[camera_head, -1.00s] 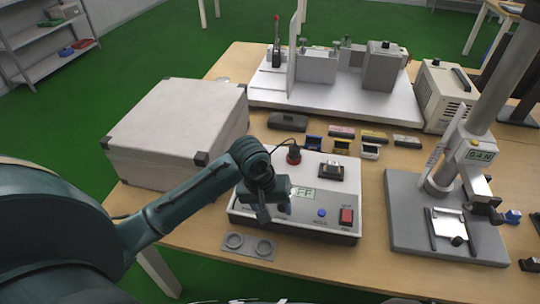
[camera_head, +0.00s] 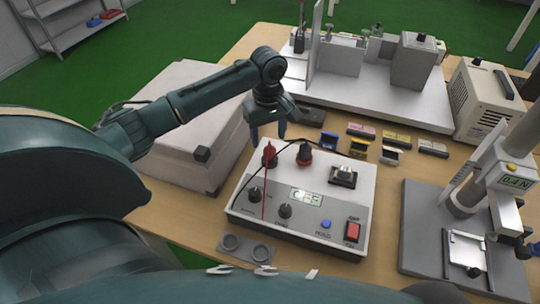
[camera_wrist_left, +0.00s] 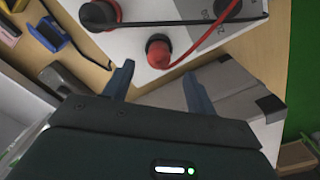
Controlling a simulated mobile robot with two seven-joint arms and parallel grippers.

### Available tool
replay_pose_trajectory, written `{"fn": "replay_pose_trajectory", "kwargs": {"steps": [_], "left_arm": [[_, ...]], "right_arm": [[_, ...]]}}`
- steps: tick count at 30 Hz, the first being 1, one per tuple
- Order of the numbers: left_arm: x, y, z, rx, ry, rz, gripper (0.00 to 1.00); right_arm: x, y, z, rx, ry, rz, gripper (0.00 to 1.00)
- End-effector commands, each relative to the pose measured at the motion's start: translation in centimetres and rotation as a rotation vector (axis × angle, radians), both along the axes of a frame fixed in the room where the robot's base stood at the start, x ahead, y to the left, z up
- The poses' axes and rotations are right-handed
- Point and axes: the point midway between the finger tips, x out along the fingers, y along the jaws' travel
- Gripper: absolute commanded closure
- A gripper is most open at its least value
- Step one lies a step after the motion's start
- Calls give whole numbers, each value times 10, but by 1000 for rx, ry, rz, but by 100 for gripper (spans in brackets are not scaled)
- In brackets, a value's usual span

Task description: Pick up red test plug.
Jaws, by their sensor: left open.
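The red test plug (camera_head: 269,156) stands at the back left of the light grey tester box (camera_head: 338,205), with a red cable hanging from it across the panel. In the left wrist view the red plug (camera_wrist_left: 158,52) shows from above, with its cable running off to the upper right. My left gripper (camera_head: 268,131) is open and empty, above and just behind the plug. In the left wrist view its two fingertips (camera_wrist_left: 157,76) point toward the plug, which lies just beyond them, between their lines. My right gripper is not in view.
A second plug (camera_head: 304,155) with a black cable stands close to the right of the red one. A large grey case (camera_head: 165,130) stands left of the tester. A press stand (camera_head: 440,240) is at the right. Small coloured clips (camera_head: 362,130) lie behind the tester.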

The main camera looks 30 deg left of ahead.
Motion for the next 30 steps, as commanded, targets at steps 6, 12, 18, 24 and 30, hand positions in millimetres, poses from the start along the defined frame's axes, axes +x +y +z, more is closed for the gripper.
{"fn": "replay_pose_trajectory", "kwargs": {"steps": [6,12,18,24,30], "left_arm": [[-1,-1,-16,2,3,-1,43],[0,-3,-47,2,1,0,43],[0,-3,-60,2,-1,-1,43],[0,-3,-59,2,-1,-2,46],[0,-3,-59,1,-2,-2,62]], "right_arm": [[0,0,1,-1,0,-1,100],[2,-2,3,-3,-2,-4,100],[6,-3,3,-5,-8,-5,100],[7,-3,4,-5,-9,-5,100],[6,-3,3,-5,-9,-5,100]]}}
